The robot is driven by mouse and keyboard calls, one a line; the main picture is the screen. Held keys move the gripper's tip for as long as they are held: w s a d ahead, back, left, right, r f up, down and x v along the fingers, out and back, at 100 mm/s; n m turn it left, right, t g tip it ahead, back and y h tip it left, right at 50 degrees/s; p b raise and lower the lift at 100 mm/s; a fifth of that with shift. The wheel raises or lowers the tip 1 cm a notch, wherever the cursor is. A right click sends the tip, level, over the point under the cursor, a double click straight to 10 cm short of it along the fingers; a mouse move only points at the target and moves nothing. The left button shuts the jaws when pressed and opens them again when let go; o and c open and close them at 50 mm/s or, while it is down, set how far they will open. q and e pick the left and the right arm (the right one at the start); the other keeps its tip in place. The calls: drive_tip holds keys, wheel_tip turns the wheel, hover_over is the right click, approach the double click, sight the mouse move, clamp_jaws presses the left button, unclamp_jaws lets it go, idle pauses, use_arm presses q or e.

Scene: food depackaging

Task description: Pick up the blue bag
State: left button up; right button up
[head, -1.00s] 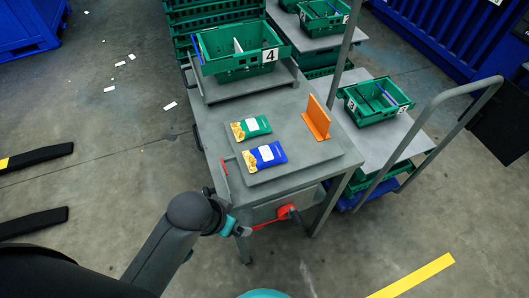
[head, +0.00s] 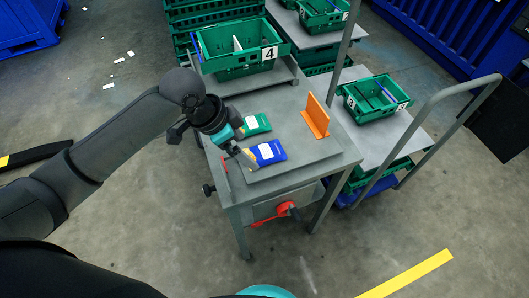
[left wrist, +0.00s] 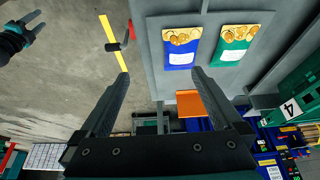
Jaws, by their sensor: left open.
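The blue bag (head: 269,153) lies flat on the grey table's raised plate, with a white label and a picture of yellow food. It also shows in the left wrist view (left wrist: 180,52). A green bag (head: 257,124) lies just behind it. My left gripper (head: 246,159) is at the left end of the blue bag in the head view, above the plate. In the left wrist view its fingers (left wrist: 161,75) are wide apart with nothing between them. My right gripper (left wrist: 38,22) shows at the upper left of that view, away from the table, its fingers apart.
An orange upright divider (head: 316,117) stands on the plate right of the bags. A green crate marked 4 (head: 240,68) stands behind. Another green crate (head: 374,100) sits on a cart at right. A red handle (head: 287,210) is under the table's front.

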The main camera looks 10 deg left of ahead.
use_arm(q)
drive_tip(key=w+a+r, duration=0.3)
drive_tip(key=a, duration=0.1)
drive_tip(key=b, duration=0.2)
hover_over(259, 152)
drive_tip(key=s+a, duration=0.1)
drive_tip(key=a, duration=0.1)
wheel_tip(259, 152, down, 9)
drive_tip(key=shift+s+a+f, duration=0.1)
drive_tip(key=shift+s+f, duration=0.05)
drive_tip(key=shift+f, duration=0.05)
drive_tip(key=b+x, duration=0.1)
drive_tip(key=x, duration=0.4)
drive_tip(key=shift+s, duration=0.1)
drive_tip(key=c, duration=1)
drive_tip(key=shift+r, duration=0.15)
